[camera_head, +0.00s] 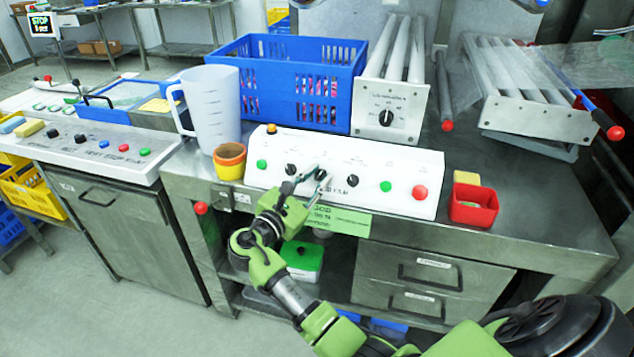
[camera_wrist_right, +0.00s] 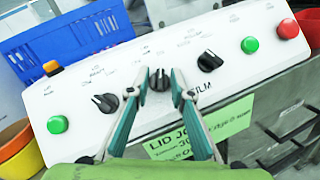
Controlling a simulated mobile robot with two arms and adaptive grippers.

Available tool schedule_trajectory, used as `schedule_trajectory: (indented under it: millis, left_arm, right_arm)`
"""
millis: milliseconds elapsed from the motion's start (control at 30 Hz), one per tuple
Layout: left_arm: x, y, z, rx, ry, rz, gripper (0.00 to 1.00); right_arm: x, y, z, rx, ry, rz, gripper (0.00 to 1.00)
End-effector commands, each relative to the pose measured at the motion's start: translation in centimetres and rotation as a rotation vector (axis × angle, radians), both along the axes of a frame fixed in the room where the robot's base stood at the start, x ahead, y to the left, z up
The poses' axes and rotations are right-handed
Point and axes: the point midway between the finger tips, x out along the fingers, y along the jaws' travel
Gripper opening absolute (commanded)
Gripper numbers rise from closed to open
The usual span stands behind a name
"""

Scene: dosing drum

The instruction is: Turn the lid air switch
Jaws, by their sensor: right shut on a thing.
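A white sloped control panel (camera_head: 262,178) carries a row of black knobs between coloured buttons. My right gripper (camera_head: 313,177) reaches its front face. In the right wrist view, the two teal fingers (camera_wrist_right: 159,76) are shut on the middle black knob (camera_wrist_right: 160,84), one on each side. A left black knob (camera_wrist_right: 104,103) and a right black knob (camera_wrist_right: 209,61) stand free on either side. The small printed labels are too blurred to tell which one reads lid air. My left gripper is not in view.
A green button (camera_head: 385,186) and a red button (camera_head: 420,192) sit right of the knobs. A blue crate (camera_head: 335,90), a white jug (camera_head: 212,105) and an orange-yellow cup (camera_head: 230,165) stand near the panel. A red bin (camera_head: 473,212) is at its right.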

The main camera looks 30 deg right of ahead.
Motion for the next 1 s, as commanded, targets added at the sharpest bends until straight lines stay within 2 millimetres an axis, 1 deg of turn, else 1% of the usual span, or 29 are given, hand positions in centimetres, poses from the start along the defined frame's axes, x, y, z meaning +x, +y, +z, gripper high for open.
schedule_trajectory:
  millis: [233,700,733,1000]
  left_arm:
    - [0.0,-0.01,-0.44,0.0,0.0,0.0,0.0]
    - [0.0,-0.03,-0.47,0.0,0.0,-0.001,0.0]
    - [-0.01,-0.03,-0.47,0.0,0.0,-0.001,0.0]
    - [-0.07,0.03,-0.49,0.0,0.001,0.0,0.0]
  right_arm:
    - [0.08,-0.01,0.12,0.035,-0.044,-0.039,0.0]
    - [0.08,-0.01,0.18,0.042,-0.053,-0.046,0.0]
    - [0.08,-0.02,0.19,0.042,-0.053,-0.046,0.23]
    - [0.06,0.03,0.1,0.042,-0.052,-0.046,0.24]
